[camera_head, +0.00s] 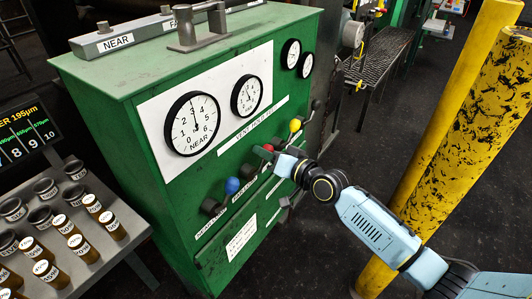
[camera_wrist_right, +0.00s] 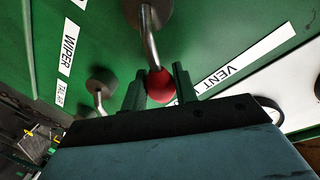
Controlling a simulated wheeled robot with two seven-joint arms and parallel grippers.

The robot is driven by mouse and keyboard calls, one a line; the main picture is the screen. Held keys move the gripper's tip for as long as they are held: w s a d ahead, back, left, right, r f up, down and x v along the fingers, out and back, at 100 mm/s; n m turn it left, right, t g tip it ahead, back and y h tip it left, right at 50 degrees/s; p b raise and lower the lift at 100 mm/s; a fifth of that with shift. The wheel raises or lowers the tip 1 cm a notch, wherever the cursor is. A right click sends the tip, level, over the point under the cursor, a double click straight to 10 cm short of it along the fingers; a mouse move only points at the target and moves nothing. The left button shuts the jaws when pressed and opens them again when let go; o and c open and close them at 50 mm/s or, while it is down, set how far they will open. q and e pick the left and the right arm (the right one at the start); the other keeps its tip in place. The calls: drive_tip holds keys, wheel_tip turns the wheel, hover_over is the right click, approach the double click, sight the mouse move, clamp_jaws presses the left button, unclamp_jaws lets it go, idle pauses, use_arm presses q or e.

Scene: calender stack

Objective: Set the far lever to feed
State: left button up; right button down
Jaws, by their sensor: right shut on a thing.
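A green cabinet (camera_head: 130,118) carries a row of levers with blue (camera_head: 232,186), red (camera_head: 268,148) and yellow (camera_head: 295,125) knobs. My right gripper (camera_head: 270,153) is at the red-knobbed lever, its arm hiding part of the row. In the right wrist view, my right gripper (camera_wrist_right: 159,88) has its two dark fingers on either side of the red knob (camera_wrist_right: 161,88), shut on it. The lever's bent metal rod (camera_wrist_right: 150,42) runs up to a round hub. A label strip reading VENT, HOLD, FEED (camera_head: 254,127) lies above the levers. My left gripper is not in view.
Round gauges (camera_head: 194,124) sit on a white panel above the levers. A tilted rack of labelled bottles (camera_head: 78,243) stands at left. Yellow posts (camera_head: 480,140) stand at right, close to my right arm. A WIPER label (camera_wrist_right: 69,48) is beside another lever (camera_wrist_right: 100,98).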

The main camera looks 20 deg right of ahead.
drive_tip(key=shift+d, duration=0.1)
idle(0.5)
drive_tip(key=c, duration=1.1)
unclamp_jaws()
drive_tip(key=shift+w+f, duration=0.1)
drive_tip(key=v, duration=1.3)
drive_tip(key=shift+s+p, duration=0.2)
drive_tip(key=shift+p, duration=0.1)
drive_tip(key=shift+d, duration=0.1)
